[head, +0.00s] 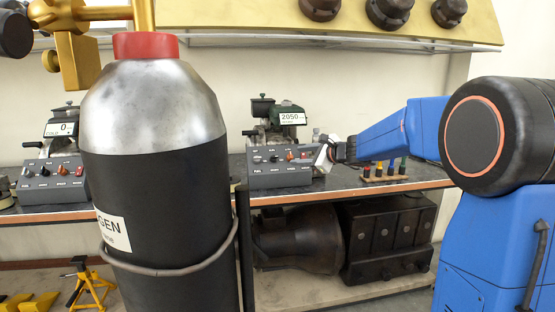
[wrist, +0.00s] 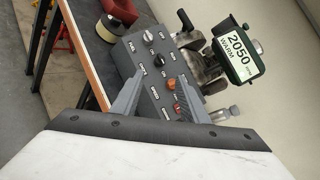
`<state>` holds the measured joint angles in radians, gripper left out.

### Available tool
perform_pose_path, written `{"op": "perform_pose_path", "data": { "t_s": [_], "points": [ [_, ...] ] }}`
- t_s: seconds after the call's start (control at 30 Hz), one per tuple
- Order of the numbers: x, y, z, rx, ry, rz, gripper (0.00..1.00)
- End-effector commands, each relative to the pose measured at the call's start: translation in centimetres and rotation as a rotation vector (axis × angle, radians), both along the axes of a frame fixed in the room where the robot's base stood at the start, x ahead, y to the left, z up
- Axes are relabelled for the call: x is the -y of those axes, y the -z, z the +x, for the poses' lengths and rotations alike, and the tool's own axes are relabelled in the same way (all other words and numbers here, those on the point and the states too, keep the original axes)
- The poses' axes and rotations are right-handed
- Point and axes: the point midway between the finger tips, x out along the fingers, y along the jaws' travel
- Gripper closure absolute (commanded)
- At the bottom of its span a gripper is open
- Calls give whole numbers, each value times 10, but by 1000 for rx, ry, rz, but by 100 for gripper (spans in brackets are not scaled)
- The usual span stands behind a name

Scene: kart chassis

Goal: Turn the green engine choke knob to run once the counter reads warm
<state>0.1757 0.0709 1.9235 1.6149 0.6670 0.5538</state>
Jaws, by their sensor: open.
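The green engine (head: 270,118) stands on the bench; its counter (head: 292,118) reads 2050. In the wrist view the counter (wrist: 238,55) reads 2050 rpm and WARM. The grey control box (head: 280,180) in front of it, also in the wrist view (wrist: 128,62), carries a dark knob (wrist: 135,22), a pale knob (wrist: 148,37), an orange control (wrist: 172,83) and a red one (wrist: 177,108).
A large black and silver gas cylinder (head: 160,190) stands in front at left. Another engine at left has a counter (head: 61,129) reading 0, with its own control box (head: 57,182). A rack of coloured-top items (head: 385,172) stands right of my gripper.

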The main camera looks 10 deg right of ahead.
Motion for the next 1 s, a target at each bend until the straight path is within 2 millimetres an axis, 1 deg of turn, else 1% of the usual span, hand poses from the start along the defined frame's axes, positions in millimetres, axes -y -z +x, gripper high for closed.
{"op": "perform_pose_path", "data": {
  "t_s": [0.1, 0.6, 0.8, 1.0],
  "points": [
    [-11, 8, 18, -3, -1, 0, 60],
    [-53, 33, 89, -1, -2, -1, 60],
    [-63, 39, 107, 0, -1, -1, 60],
    [-66, 41, 112, 0, -1, -2, 60]
  ]
}}
